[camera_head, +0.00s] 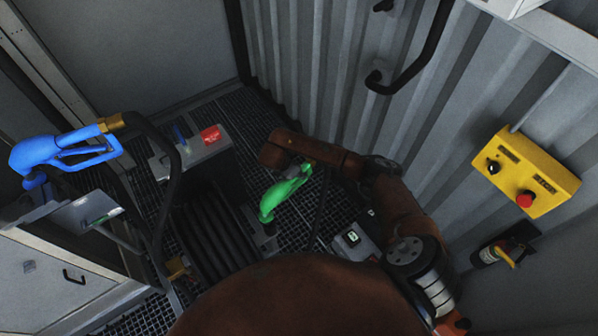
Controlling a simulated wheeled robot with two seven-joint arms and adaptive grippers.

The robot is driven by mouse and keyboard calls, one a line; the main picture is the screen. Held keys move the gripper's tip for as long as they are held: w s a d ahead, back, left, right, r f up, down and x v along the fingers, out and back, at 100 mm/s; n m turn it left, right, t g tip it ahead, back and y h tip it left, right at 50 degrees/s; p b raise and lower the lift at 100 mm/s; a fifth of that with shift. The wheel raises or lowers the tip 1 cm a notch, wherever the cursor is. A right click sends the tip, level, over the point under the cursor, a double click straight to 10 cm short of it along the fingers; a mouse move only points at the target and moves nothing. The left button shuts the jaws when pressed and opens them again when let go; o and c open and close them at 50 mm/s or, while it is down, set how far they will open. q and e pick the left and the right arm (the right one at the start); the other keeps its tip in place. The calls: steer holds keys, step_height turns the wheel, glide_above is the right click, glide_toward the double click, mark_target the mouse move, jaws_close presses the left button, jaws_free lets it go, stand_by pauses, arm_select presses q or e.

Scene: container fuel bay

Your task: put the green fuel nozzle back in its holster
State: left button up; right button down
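The green fuel nozzle (284,193) is near the middle of the head view, tilted, its narrow end pointing down and to the left. My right arm comes in from the lower right and bends over it. My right gripper (298,170) is at the nozzle's upper end, mostly hidden under the arm's wrist; I cannot see whether its fingers close on the nozzle. A grey box with a small green-lit label (352,238) stands right of the nozzle; I cannot tell whether it is the holster. My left gripper is not in view.
A blue nozzle (62,150) with a black hose sits at the left above a grey bracket (88,212). A grey unit with a red part (210,134) stands behind. A corrugated wall, black handrail (418,62) and yellow control box (525,172) are at the right.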

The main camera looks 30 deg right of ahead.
steer(key=shift+w+d+f+b, duration=0.1)
steer(key=shift+d+f+b, duration=0.15)
steer(key=shift+f+b, duration=0.1)
steer(key=shift+f, duration=0.35)
stand_by(0.5)
steer(key=shift+f+b, duration=1.05)
steer(key=shift+f, duration=0.25)
